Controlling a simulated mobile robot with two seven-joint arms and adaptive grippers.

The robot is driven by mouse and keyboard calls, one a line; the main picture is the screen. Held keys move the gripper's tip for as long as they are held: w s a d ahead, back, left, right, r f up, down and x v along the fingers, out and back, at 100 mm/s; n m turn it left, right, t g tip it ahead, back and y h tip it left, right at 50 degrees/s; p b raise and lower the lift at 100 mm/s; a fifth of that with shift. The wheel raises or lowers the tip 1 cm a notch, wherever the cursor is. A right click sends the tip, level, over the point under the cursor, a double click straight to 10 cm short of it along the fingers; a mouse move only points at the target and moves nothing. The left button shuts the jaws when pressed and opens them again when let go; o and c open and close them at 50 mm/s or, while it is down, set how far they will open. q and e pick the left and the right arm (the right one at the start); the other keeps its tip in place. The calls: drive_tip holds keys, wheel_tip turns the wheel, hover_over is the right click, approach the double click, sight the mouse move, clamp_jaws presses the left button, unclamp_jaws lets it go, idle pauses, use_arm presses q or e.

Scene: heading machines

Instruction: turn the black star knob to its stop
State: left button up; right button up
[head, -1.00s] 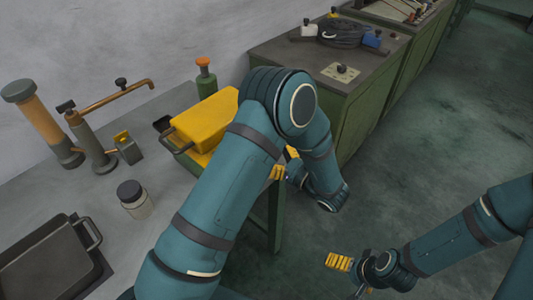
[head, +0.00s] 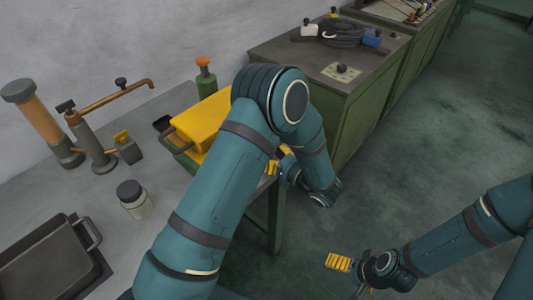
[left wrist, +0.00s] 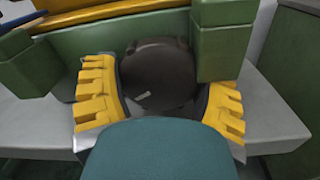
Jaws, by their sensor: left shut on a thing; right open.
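The black star knob (left wrist: 158,75) fills the middle of the left wrist view, a dark round body with a small pale mark near its lower edge. The yellow fingers of my left gripper (left wrist: 160,108) stand on either side of it and are shut on it. The knob's far side and lobes are hard to make out. In the head view my left gripper (head: 278,160) shows only in part behind my left arm, by the bench edge, and the knob is hidden. My right gripper (head: 345,265) is open and empty over the floor at the lower right.
Green blocks (left wrist: 225,40) stand close to the knob on both sides. A yellow box (head: 203,118) lies behind my left arm. A jar (head: 134,198), a dark tray (head: 45,265) and a green bottle (head: 205,78) stand on the bench. The floor at right is clear.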

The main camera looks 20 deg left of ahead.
use_arm(q)
drive_tip(key=shift+m+b, duration=0.65)
drive_tip(key=shift+m, duration=0.65)
drive_tip(key=o, duration=1.1)
